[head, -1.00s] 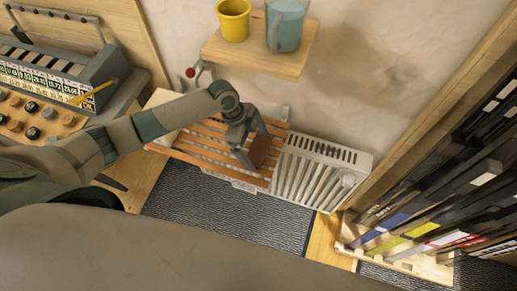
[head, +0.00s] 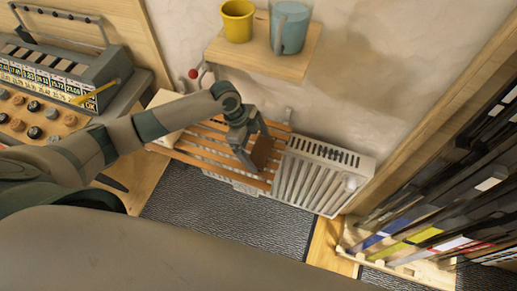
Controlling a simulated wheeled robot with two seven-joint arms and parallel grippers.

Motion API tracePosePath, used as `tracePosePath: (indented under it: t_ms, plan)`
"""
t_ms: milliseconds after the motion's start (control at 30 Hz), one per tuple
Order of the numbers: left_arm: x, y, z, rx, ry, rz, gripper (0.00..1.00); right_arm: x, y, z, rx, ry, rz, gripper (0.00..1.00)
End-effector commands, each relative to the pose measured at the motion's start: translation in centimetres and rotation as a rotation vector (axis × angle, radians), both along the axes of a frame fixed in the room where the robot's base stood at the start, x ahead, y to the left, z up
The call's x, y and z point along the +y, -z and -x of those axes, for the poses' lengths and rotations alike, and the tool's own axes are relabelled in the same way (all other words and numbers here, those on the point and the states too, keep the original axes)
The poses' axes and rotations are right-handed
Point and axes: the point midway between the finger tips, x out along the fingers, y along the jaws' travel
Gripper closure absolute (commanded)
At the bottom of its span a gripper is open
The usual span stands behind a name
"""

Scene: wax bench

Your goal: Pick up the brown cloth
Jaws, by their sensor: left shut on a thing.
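The brown cloth (head: 262,152) shows as a small brown patch between the fingers of my left gripper (head: 252,158). The gripper is shut on it, just over the right part of the slatted wooden rack (head: 205,145). The rack sits over the white radiator (head: 315,178) against the wall. I cannot tell whether the cloth still touches the slats. My right gripper is not in view.
A wooden wall shelf (head: 262,58) above the rack holds a yellow cup (head: 237,21) and a blue mug (head: 289,28). A red knob (head: 193,74) is under the shelf's left side. A rack of long bars (head: 430,230) stands at the right. A machine with a handle (head: 60,65) stands at the left.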

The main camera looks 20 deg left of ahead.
Motion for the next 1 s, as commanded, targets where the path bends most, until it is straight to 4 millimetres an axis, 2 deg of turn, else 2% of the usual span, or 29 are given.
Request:
tracePosePath:
  t_ms: [33, 167, 433, 667, 1000]
  plan:
    - [0.1, 0.0, 0.1, -0.002, 0.001, 0.0, 0.29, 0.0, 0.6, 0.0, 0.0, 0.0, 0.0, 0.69]
    - [0.0, -1.9, 0.0, -0.005, 0.002, 0.001, 0.29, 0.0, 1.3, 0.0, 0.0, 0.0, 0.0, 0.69]
    - [0.0, -6.6, 0.0, -0.007, 0.004, 0.0, 0.29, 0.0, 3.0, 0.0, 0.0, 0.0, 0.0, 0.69]
    - [0.2, -6.1, 4.9, -0.001, 0.004, -0.001, 0.29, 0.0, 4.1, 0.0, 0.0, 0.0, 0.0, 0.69]
    - [0.5, -6.1, 13.7, 0.001, 0.004, -0.001, 0.29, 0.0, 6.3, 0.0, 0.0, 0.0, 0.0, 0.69]
